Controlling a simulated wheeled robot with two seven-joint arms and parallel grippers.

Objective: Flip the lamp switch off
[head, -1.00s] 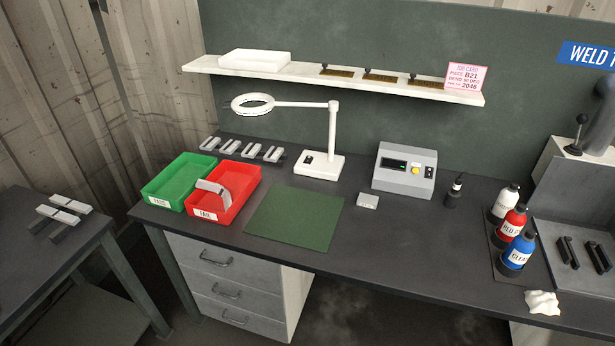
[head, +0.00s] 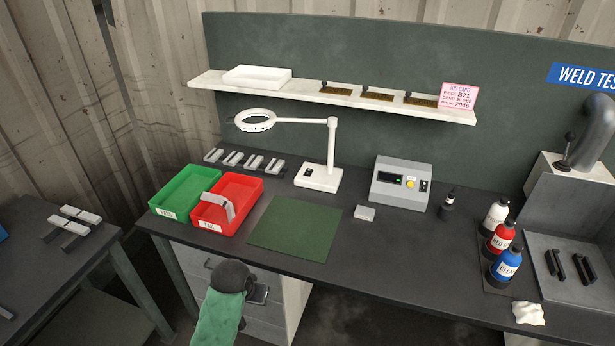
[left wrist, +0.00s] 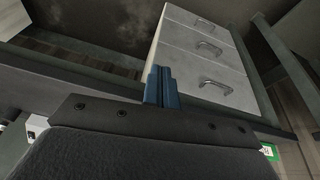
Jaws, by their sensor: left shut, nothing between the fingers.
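The white ring lamp (head: 332,140) stands at the back of the bench, its ring head (head: 254,120) reaching left on a thin arm. A small black switch (head: 309,171) is on the left part of its white base (head: 325,183). I cannot tell clearly whether the lamp is lit. My left gripper (head: 258,294) is low in front of the drawers, below the bench top and well short of the lamp. In the left wrist view its blue fingers (left wrist: 162,87) are together with nothing between them. My right gripper is not in view.
Green tray (head: 184,192) and red tray (head: 245,205), a grey piece in the red one, stand left of the green mat (head: 297,232). A grey control box (head: 402,184) is right of the lamp. The shelf (head: 350,98) hangs above. Drawers (left wrist: 205,50) are below the bench.

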